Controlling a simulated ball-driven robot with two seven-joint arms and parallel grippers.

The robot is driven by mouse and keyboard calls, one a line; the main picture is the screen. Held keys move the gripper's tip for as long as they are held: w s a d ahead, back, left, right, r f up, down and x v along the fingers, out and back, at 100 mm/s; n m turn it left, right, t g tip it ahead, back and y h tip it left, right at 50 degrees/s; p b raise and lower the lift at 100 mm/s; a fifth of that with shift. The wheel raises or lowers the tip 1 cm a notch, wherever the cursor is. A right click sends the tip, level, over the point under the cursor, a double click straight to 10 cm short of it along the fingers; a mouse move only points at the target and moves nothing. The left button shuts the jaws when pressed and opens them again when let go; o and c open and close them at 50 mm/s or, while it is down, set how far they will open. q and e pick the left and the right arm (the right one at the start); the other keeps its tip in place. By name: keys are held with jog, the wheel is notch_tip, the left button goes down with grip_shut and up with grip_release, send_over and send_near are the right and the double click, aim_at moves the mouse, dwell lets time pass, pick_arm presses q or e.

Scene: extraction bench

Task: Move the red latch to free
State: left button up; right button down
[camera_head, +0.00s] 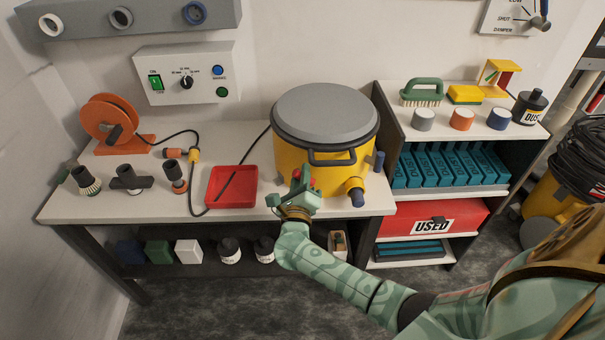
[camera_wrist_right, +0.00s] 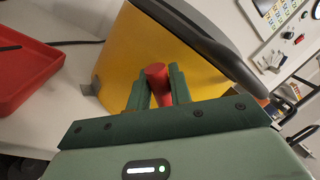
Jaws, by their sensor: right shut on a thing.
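The red latch (camera_wrist_right: 157,72) sits on the front side of the yellow drum (camera_head: 290,158), below the grey lid (camera_head: 325,112). In the right wrist view its red cylindrical end stands between the two green fingers of my right gripper (camera_wrist_right: 160,88), which are shut on it. In the head view my right gripper (camera_head: 302,180) is at the drum's lower front, and only small red parts of the latch (camera_head: 296,173) show beside the fingers. The rest of the latch is hidden. My left gripper is not in view.
A red tray (camera_head: 232,204) lies left of the drum, with a thin dark rod in it. A dark handle (camera_head: 332,158) is on the drum front; a yellow and blue outlet (camera_head: 355,190) is right of my gripper. The bench's front edge is close below.

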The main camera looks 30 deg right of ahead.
jog(key=n, duration=0.2)
jog(key=f+n+t+p, duration=0.1)
jog(key=n, duration=0.2)
jog(key=shift+y, duration=0.3)
jog(key=shift+f+n+t+y+p, duration=0.15)
jog(key=shift+n+t+y+p, duration=0.1)
jog(key=shift+n, duration=0.95)
jog(key=shift+f+n+t+y+p, duration=0.15)
jog(key=shift+n+t+y+p, duration=0.1)
jog(key=shift+n, duration=0.95)
jog(key=c, duration=1.3)
grip_release()
jog(key=shift+c, duration=0.2)
jog(key=shift+r, duration=0.1)
